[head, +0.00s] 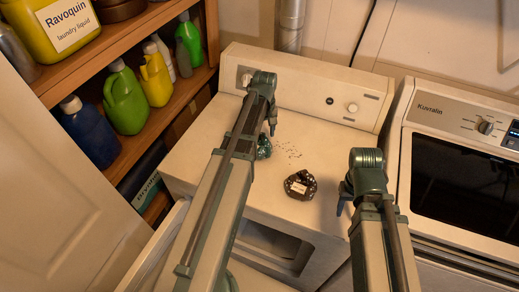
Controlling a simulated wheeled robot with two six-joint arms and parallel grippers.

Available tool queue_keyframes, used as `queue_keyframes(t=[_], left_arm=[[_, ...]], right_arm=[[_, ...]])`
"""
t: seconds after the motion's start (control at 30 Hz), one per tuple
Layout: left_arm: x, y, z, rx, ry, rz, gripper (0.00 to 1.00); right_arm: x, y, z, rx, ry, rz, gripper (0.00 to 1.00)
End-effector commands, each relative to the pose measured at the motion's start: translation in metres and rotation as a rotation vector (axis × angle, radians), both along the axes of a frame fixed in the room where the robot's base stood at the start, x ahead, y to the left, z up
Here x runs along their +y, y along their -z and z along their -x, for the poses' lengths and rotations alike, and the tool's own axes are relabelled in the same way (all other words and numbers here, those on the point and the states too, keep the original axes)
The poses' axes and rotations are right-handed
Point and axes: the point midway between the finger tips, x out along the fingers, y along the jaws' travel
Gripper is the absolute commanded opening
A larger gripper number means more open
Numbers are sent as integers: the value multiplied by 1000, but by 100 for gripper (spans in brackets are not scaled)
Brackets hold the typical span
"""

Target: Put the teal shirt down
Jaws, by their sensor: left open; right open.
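A small teal bundle (264,148), the only teal cloth-like thing I see, lies on the white machine top (210,140). My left arm hides its left part, so I cannot make out its full shape. My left gripper (272,128) points down just above and beside the bundle, open. I cannot tell whether it touches the bundle. My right gripper (341,206) hangs open and empty over the right front of the machine top, to the right of a dark crumpled thing.
The dark brown crumpled thing (300,185) bears a white label. Dark specks (288,150) are scattered behind it. A second machine (455,185) stands at right. A wooden shelf (140,32) with several bottles is at left. The machine's back right top is clear.

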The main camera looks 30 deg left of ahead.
Motion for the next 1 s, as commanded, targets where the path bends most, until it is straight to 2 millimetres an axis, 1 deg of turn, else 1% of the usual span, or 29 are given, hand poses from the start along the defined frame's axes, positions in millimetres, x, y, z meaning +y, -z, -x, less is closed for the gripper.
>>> queue_keyframes(t=[0.03, 0.2, 0.23, 0.37, 0.4, 0.47, 0.5, 0.6, 1.0], left_arm=[[0, 2, 0, 0, 0, 0, 66], [0, 1, 0, 0, 0, 0, 66], [0, 1, 0, 0, 0, 0, 65], [0, 1, 0, 0, 0, 0, 41], [0, 1, 0, 0, 0, 0, 34], [0, 1, 0, 0, 0, 0, 23], [0, 1, 0, 0, 0, 0, 16], [0, 1, 0, 0, 0, 0, 0], [0, 1, 0, 0, 0, 0, 0]], right_arm=[[0, 2, 0, 0, 0, 0, 50], [0, 0, 0, 0, 0, 0, 50], [0, 0, 0, 0, 0, 0, 50], [0, 0, 0, 0, 0, 0, 50], [0, 0, 0, 0, 0, 0, 50], [0, 0, 0, 0, 0, 0, 50], [0, 0, 0, 0, 0, 0, 50], [0, 0, 0, 0, 0, 0, 50], [0, 0, 0, 0, 0, 0, 50]])
